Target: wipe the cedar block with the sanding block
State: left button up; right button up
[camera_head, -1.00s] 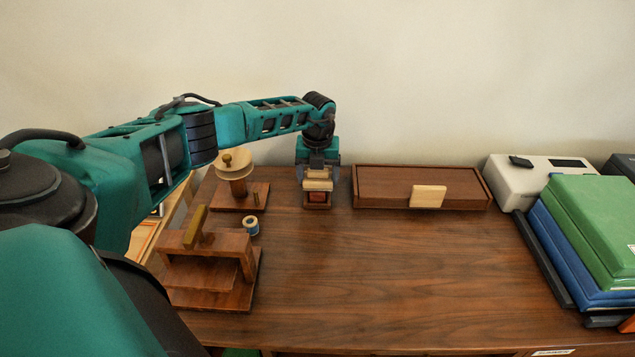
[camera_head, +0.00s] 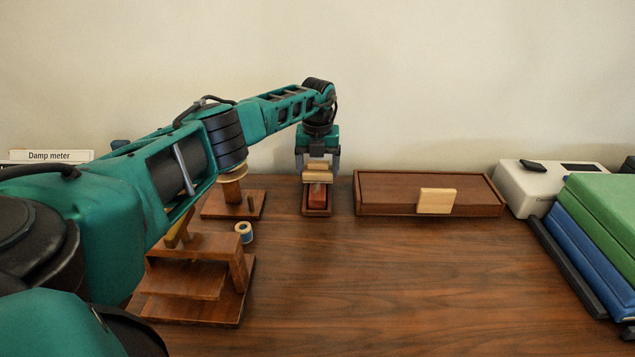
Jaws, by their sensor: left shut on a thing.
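My left gripper (camera_head: 317,162) reaches to the back of the desk, left of the long wooden box. It is shut on a pale tan block, which looks like the sanding block (camera_head: 317,174). A reddish block, likely the cedar block (camera_head: 317,196), sits in a small dark wooden tray (camera_head: 317,213) just in front of and below it. The held block covers the rear of the reddish one; I cannot tell whether they touch. My right gripper is not in view.
A long wooden box (camera_head: 400,188) with a pale tab stands close to the right. A white device (camera_head: 530,188) and green and blue cases (camera_head: 590,230) stand right. The middle front is clear.

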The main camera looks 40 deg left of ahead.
aim_at(318, 161)
pick_arm(q)
jog(key=shift+w+a, duration=0.1)
jog(key=shift+r, duration=0.25)
notch_tip(318, 161, up, 6)
jog(key=p, duration=0.5)
jog(key=shift+f+p, duration=0.15)
jog(key=shift+p, duration=0.15)
notch_tip(318, 161, up, 3)
jog(key=p, duration=0.3)
